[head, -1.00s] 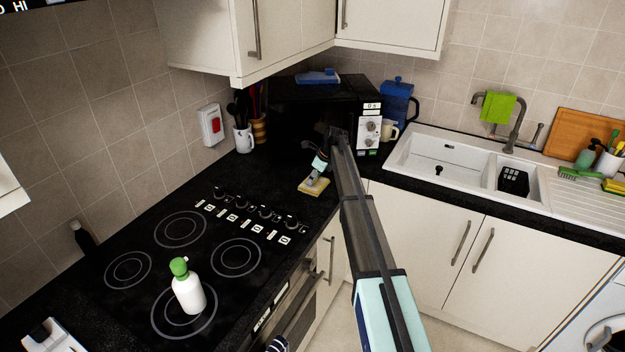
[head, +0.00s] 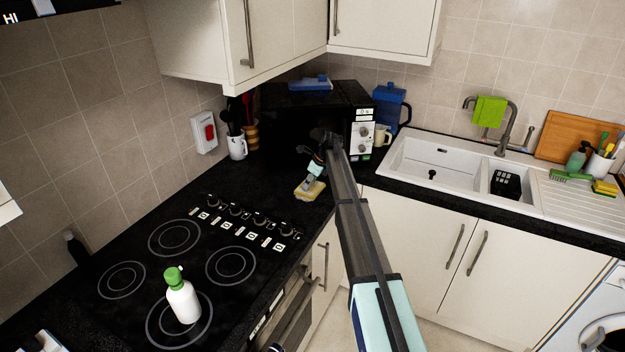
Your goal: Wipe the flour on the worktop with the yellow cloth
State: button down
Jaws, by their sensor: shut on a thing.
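My gripper (head: 312,183) is shut on the yellow cloth (head: 305,193), which shows as a small pale yellow pad under the fingertips. The cloth is at the surface of the black worktop (head: 262,185), to the right of the hob and in front of the microwave; I cannot tell whether it presses on the worktop. No flour can be made out on the dark surface; some may be hidden under the cloth or behind my arm.
A black microwave (head: 290,128) stands in the corner behind my gripper. A white mug (head: 237,147) with utensils is at the wall. A white bottle with a green cap (head: 183,302) stands on the hob (head: 125,280). The sink (head: 430,165) is at the right. Wall cupboards (head: 235,45) hang above.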

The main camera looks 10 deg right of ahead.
jog(key=shift+s+a+f, duration=0.1)
jog(key=shift+s+a, duration=0.9)
jog(key=shift+s, duration=0.25)
jog(key=shift+s+a, duration=0.95)
jog(key=shift+s, duration=0.3)
jog(key=c, duration=0.9)
grip_release()
jog(key=shift+o, duration=0.2)
grip_shut()
jog(key=shift+w+r+p, duration=0.1)
jog(key=shift+r+p, duration=1.35)
jog(key=shift+r, duration=1.1)
